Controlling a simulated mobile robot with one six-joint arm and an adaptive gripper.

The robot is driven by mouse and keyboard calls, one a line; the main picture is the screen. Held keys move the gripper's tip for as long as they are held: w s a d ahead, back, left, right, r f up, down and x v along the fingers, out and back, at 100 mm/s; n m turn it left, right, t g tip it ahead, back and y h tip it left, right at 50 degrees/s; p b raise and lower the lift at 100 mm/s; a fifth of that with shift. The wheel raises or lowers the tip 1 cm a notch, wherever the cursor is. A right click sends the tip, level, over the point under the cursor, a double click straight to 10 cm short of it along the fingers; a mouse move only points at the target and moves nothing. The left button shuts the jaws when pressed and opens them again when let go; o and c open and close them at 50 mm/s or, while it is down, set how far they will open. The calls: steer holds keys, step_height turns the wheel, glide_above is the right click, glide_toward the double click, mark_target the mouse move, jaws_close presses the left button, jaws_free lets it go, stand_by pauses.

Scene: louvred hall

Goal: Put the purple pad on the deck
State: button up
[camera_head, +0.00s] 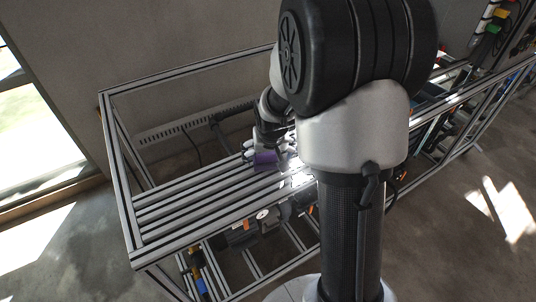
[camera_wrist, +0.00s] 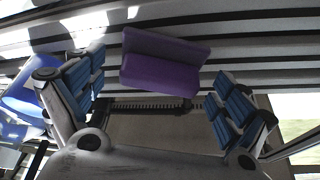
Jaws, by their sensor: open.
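The purple pad (camera_wrist: 160,74) lies on the slatted deck (camera_head: 180,204), in the upper middle of the wrist view. In the head view the pad (camera_head: 265,160) shows as a small purple patch beside my arm. My gripper (camera_wrist: 158,98) is open, with one blue-padded finger left of the pad and one right of it. There is a clear gap between the pad and each finger, so neither touches it. In the head view my gripper (camera_head: 272,145) is just over the pad and partly hidden by my own arm.
A metal profile frame (camera_head: 190,73) surrounds and rises above the deck. The deck's left half is bare slats. Below it are a gauge (camera_head: 262,214) and other equipment. A slotted rail (camera_head: 185,124) runs along the back. A wall stands behind, with a bright window at left.

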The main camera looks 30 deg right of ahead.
steer(key=p+v, duration=0.4)
steer(key=v, duration=0.8)
steer(key=s+a+r+n, duration=0.1)
steer(key=s+a+r, duration=0.2)
steer(key=s, duration=0.4)
steer(key=s+a+r+n+y, duration=0.1)
steer(key=s+a+r, duration=0.2)
steer(key=s+a, duration=0.2)
steer(key=s+a+r+n, duration=0.2)
steer(key=s+a+r, duration=0.2)
steer(key=s, duration=0.5)
steer(key=shift+a+y, duration=0.25)
steer(key=shift+y, duration=0.05)
steer(key=shift+r, duration=0.1)
